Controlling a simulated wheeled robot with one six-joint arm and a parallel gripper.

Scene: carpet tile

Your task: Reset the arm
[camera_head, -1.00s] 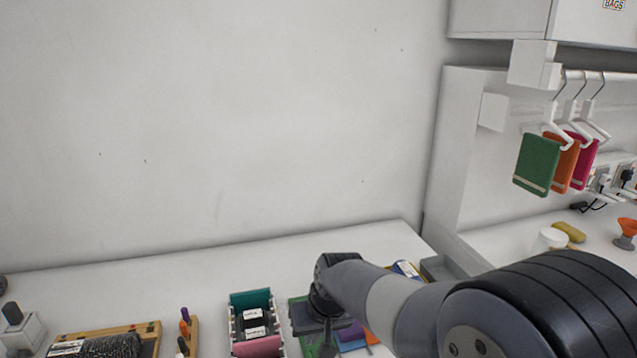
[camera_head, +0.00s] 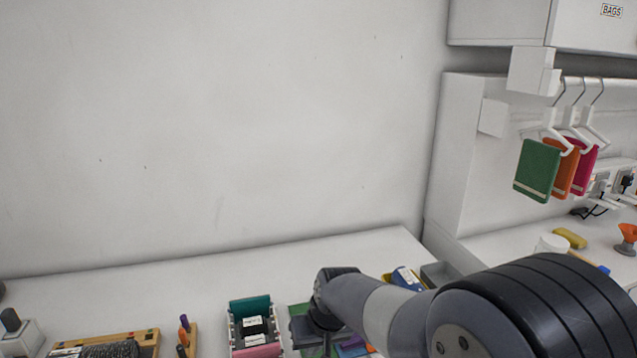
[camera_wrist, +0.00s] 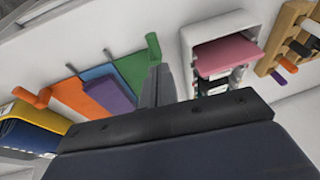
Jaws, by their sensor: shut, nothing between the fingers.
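My gripper (camera_wrist: 158,85) shows in the wrist view with its fingers together and nothing between them. It is above the white table, near green, blue and orange flat pieces with a purple piece (camera_wrist: 108,93) on top. In the head view my arm reaches in from the lower right, and its wrist hides part of the dark and green pieces (camera_head: 302,328).
A white rack (camera_head: 254,325) holding teal, dark and pink items stands left of my wrist. Wooden holders (camera_head: 190,338) are farther left. A yellow-and-blue container (camera_head: 404,279) and a grey tray (camera_head: 440,274) lie right. Cloths (camera_head: 537,170) hang on the right. The table's back is clear.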

